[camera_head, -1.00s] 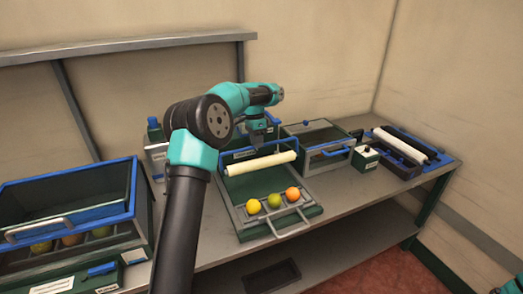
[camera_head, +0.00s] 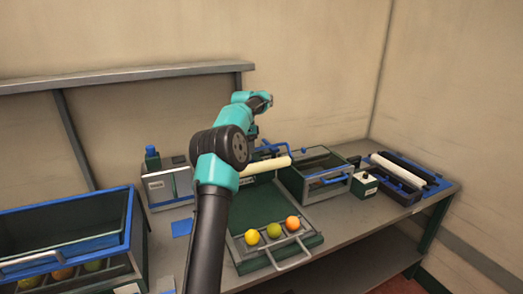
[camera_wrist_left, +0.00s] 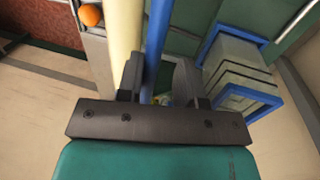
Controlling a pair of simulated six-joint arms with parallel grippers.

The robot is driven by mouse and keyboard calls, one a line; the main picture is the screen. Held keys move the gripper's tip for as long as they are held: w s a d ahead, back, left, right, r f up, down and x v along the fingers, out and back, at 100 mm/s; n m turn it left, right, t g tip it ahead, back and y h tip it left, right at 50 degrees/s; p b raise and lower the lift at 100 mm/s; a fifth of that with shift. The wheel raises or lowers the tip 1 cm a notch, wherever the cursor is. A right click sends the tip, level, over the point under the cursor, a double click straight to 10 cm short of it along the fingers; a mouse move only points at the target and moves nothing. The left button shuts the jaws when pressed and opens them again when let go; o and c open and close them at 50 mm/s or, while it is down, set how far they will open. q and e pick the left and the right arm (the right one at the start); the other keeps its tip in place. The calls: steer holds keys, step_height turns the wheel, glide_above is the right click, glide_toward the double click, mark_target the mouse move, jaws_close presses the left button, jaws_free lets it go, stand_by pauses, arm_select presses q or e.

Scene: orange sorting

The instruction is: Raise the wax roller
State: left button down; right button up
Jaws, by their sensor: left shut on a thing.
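The cream wax roller (camera_head: 265,166) hangs above the back of a green sorting tray (camera_head: 268,210), with its blue handle bar (camera_head: 272,148) along its top. In the left wrist view the roller (camera_wrist_left: 120,35) runs beside the blue bar (camera_wrist_left: 157,45). My left gripper (camera_wrist_left: 158,80) is shut on that bar. In the head view my forearm hides the left end of the roller and most of the gripper. My right gripper is in neither current view.
Yellow, green and orange fruits (camera_head: 273,230) sit in a row at the tray's front. A blue-rimmed bin (camera_head: 70,237) stands left. A grey-green box (camera_head: 318,175) and a rack of rollers (camera_head: 405,175) stand right. A shelf (camera_head: 120,76) runs behind.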

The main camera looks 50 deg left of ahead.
arm_select(q)
steer(key=shift+s+a+r, duration=0.1)
steer(key=shift+a+r, duration=0.3)
steer(key=shift+a, duration=0.1)
steer(key=c, duration=1.1)
jaws_free()
steer(key=shift+a, duration=0.15)
steer(key=shift+f, duration=0.1)
